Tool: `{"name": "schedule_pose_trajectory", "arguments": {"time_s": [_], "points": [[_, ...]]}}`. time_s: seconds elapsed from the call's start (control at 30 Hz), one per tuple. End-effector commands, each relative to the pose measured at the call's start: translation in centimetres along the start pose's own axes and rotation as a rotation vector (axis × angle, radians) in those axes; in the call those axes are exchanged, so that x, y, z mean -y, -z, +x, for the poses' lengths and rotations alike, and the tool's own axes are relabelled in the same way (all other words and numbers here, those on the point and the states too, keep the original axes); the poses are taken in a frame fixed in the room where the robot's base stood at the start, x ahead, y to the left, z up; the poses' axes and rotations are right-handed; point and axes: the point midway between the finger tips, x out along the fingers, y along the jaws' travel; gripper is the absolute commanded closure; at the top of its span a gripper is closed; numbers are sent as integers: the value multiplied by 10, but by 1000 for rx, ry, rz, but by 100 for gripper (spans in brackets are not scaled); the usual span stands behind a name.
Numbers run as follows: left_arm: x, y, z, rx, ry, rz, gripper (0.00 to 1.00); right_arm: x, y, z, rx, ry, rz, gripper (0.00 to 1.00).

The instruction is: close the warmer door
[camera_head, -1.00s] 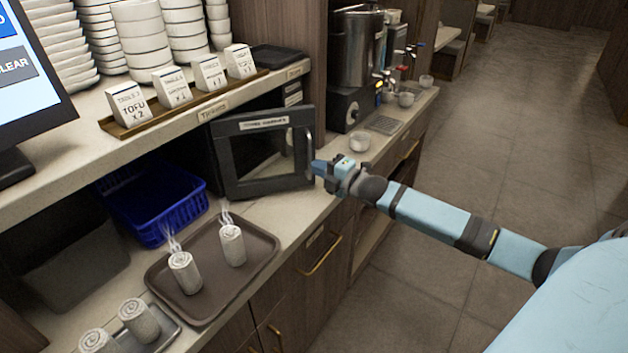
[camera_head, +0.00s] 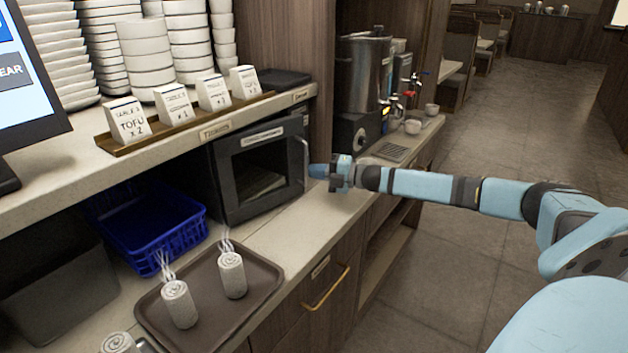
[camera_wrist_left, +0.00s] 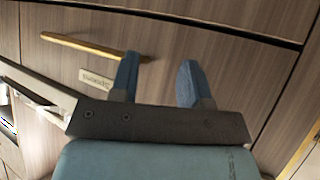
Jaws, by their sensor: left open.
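The black warmer (camera_head: 212,180) stands on the counter under the shelf. Its windowed door (camera_head: 262,165) lies almost in line with the warmer's front; I cannot tell whether it is fully shut. The upright handle (camera_head: 305,160) is at the door's right edge. My right gripper (camera_head: 316,171) has its blue fingertips at that handle edge, touching or very close. Whether its fingers are apart is hidden. My left gripper (camera_wrist_left: 158,78) shows only in the left wrist view, open and empty in front of wooden cabinet fronts.
A brown tray (camera_head: 268,280) with two steaming rolled towels sits on the counter before the door. A blue basket (camera_head: 160,235) is left of the warmer. A drinks urn (camera_head: 362,75) stands to the right. A brass drawer handle (camera_head: 327,290) sticks out below.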

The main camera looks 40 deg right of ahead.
Motion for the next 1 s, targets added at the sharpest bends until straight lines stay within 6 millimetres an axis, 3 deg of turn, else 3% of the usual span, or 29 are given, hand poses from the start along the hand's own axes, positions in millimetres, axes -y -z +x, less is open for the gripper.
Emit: {"name": "schedule_pose_trajectory", "arguments": {"time_s": [0.43,1.0], "points": [[3,-4,5,-20,-3,34,57,1,-38,28,-117,0,-2,100],[0,-3,5,-27,-3,27,57,-1,-46,39,-115,0,-2,100]]}}
